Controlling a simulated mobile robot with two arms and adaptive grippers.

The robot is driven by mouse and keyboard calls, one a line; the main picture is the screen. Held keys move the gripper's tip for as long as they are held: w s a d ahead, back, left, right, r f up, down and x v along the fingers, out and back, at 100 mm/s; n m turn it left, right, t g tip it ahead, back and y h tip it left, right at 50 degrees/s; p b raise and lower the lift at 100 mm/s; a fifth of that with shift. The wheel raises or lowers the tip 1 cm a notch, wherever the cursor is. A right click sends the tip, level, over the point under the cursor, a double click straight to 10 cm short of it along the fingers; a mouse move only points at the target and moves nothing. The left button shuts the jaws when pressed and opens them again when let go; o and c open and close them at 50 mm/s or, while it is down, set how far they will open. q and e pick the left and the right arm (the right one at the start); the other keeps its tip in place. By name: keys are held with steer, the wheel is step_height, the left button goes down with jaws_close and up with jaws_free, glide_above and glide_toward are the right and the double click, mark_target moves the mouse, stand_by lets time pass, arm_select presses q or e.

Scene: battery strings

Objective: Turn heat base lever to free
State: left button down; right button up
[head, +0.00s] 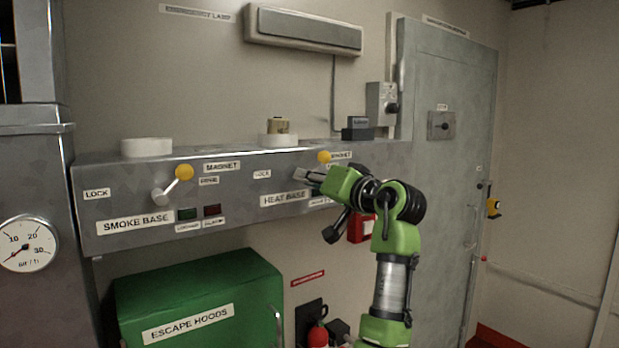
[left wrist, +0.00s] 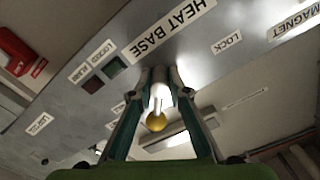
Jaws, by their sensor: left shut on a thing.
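The heat base lever shows its yellow knob (head: 324,157) just above my left gripper (head: 312,178) in the head view. The gripper and the green arm hide its shaft and part of the labels there. In the left wrist view, the pale lever shaft (left wrist: 158,94) and yellow knob (left wrist: 156,121) lie between the two fingers of my left gripper (left wrist: 163,88), which is shut on the lever. The HEAT BASE label (head: 285,199) and the LOCK label (head: 262,174) are to the left of the gripper. A MAGNET label (head: 341,155) is to the right of the knob. My right gripper is not in view.
The grey panel (head: 85,216) also bears the smoke base lever (head: 173,184), tilted up and right. A green escape hoods box (head: 245,290) stands below. A grey door (head: 455,100) is at the right.

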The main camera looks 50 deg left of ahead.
arm_select(q)
steer(key=shift+r+m, duration=0.2)
steer(key=shift+m, duration=0.1)
stand_by(0.4)
steer(key=c, duration=1.9)
jaws_free()
steer(key=shift+a+f, duration=0.15)
steer(key=d, duration=0.8)
steer(key=s+d, duration=0.1)
steer(key=d, duration=0.3)
